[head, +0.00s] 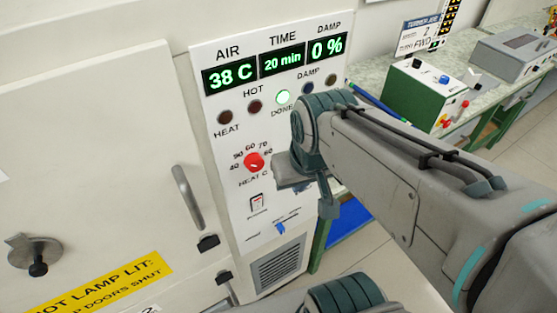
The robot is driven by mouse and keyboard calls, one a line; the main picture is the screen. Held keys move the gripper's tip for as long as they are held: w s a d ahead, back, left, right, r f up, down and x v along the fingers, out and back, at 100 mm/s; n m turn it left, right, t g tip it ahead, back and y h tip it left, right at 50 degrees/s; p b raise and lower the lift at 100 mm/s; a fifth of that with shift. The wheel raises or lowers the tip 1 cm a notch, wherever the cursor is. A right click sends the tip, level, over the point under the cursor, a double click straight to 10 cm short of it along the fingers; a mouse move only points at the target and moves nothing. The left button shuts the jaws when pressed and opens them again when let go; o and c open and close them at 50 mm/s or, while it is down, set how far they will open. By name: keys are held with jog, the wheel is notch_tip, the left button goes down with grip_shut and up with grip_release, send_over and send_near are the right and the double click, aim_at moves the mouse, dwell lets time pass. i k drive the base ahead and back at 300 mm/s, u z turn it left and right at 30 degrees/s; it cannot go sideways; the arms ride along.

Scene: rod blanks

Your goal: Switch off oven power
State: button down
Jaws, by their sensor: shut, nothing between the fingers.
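The oven control panel (241,232) stands in the middle of the head view. A small white rocker switch with a red mark (257,203) sits low on it, below the red heat knob (254,161); its caption is too small to read. The displays (281,62) are lit and read 38 C, 20 min and 0 %. The green DONE lamp (283,97) is lit; the other lamps look dark. My arm crosses from the right and covers the panel's right part, beside the switch.
A blue slider (280,228) and a vent grille (278,264) are below the switch. The oven door has a handle (188,198) and a yellow warning label (98,287). A green box with knobs (425,96) and a grey instrument (515,52) stand on the bench at right.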

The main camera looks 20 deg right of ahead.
aim_at(256, 203)
jog(key=z, duration=0.7)
jog(key=k, duration=0.85)
jog(key=u, duration=0.6)
